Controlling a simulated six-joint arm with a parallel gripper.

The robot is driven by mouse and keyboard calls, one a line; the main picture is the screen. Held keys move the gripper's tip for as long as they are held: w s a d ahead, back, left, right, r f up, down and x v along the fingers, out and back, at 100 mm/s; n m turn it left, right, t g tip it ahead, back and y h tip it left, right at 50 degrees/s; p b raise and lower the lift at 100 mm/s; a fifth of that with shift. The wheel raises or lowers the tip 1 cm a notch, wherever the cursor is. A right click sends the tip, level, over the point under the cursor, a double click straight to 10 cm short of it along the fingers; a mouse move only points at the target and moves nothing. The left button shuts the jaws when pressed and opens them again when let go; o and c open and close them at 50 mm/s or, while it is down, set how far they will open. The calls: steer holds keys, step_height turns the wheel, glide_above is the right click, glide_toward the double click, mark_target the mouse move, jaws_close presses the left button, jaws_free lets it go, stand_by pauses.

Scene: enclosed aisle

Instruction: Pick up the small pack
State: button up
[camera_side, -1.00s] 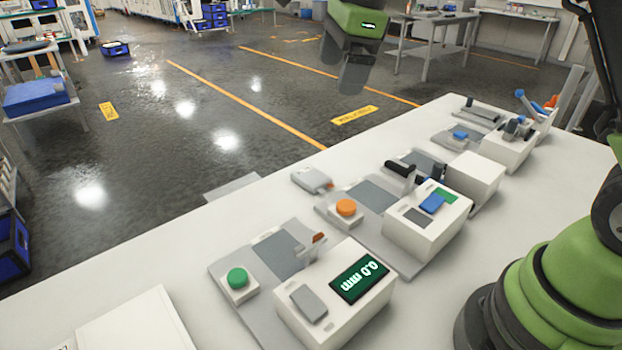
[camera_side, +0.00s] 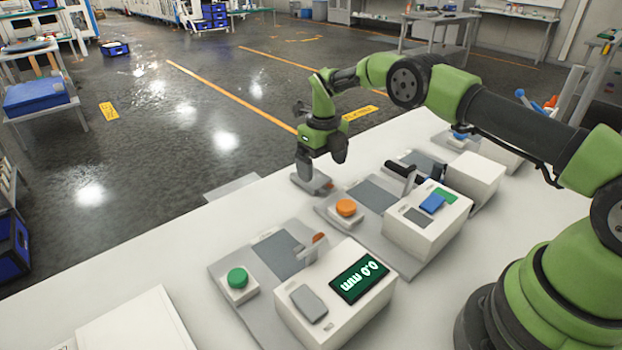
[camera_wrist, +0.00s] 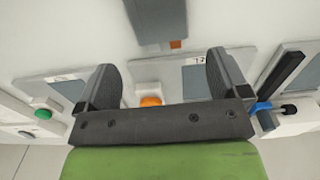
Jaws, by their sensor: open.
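The small pack is a flat grey block (camera_side: 319,185) lying on the white bench near its far edge. Whether a finger touches the pack I cannot tell.
A station with an orange button (camera_side: 346,207) stands just right of the pack. A station with a green button (camera_side: 237,278) and a display box (camera_side: 360,277) stands in front. A black-handled clamp (camera_side: 404,171) rises nearby. A white box (camera_side: 130,325) lies front left.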

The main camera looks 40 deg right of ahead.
mark_target(323, 183)
steer(key=f, duration=0.5)
steer(key=shift+d, duration=0.2)
steer(key=c, duration=1.1)
step_height(323, 183, up, 9)
steer(key=s+a+r+n, duration=0.1)
steer(key=s+r+n, duration=0.3)
steer(key=n, duration=0.8)
steer(key=s+a+r+n, duration=0.2)
steer(key=s+r+n, duration=0.2)
steer(key=n, duration=0.8)
steer(key=s+a+r+n, duration=0.1)
steer(key=s+r+n, duration=0.3)
steer(key=s+n, duration=0.3)
steer(key=shift+a+r+n, duration=0.1)
steer(key=shift+r+n, duration=0.05)
steer(key=shift+n, duration=1.05)
steer(key=shift+a+r+n, duration=0.1)
steer(key=shift+n, duration=1.1)
